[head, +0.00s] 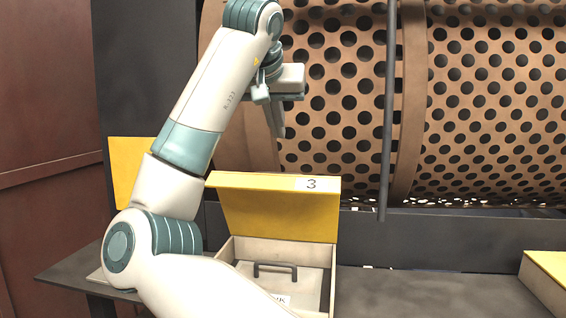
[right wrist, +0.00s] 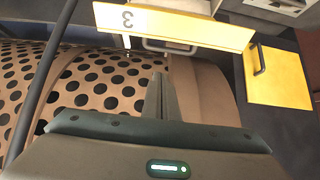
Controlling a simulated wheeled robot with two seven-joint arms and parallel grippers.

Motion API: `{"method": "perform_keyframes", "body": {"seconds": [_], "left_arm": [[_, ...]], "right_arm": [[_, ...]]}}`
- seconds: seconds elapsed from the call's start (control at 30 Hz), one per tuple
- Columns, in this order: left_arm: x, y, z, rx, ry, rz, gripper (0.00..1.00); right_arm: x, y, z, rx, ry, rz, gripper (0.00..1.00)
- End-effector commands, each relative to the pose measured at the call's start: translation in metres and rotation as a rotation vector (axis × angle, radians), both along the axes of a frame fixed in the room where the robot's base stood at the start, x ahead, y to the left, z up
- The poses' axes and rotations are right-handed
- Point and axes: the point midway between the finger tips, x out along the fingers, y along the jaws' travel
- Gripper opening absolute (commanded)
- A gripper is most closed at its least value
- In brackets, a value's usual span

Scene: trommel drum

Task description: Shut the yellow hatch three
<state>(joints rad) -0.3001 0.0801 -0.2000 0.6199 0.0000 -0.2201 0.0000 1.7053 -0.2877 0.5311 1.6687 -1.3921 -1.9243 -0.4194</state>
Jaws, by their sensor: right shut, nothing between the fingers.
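The yellow hatch three (head: 275,208), with a white "3" label on its top edge, stands open and raised at the back of a cream box (head: 325,290). Inside the box is a pale panel with a dark handle (head: 275,266). In the right wrist view the hatch (right wrist: 195,25) appears upside down along the top, with a grey handle (right wrist: 168,47) below its edge. My right gripper (head: 278,130) is shut and empty, above and behind the hatch, in front of the drum. It does not touch the hatch. Its fingers (right wrist: 158,85) also show in the right wrist view. My left gripper is not in view.
A perforated trommel drum (head: 480,110) fills the back, with a dark vertical post (head: 388,120) before it. Another yellow hatch (right wrist: 285,78) with a handle shows in the right wrist view. A yellow-topped box (head: 545,285) stands at the right. The dark bench (head: 420,292) between is clear.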

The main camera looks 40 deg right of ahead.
Motion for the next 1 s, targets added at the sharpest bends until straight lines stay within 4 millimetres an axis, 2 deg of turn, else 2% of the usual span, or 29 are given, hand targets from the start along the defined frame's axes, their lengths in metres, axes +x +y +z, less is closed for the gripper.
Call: {"method": "perform_keyframes", "body": {"seconds": [0.37, 0.57, 0.77, 1.0], "left_arm": [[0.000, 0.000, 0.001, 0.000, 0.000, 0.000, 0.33], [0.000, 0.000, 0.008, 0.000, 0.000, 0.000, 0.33], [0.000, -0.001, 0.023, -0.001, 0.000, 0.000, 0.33], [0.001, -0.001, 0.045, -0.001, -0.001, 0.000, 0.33]], "right_arm": [[0.001, -0.001, -0.001, 0.000, 0.001, -0.001, 0.00], [0.006, -0.008, -0.008, 0.000, 0.002, -0.001, 0.00], [0.019, -0.022, -0.025, 0.001, 0.004, -0.001, 0.00], [0.038, -0.046, -0.054, 0.002, 0.004, -0.002, 0.00]]}}
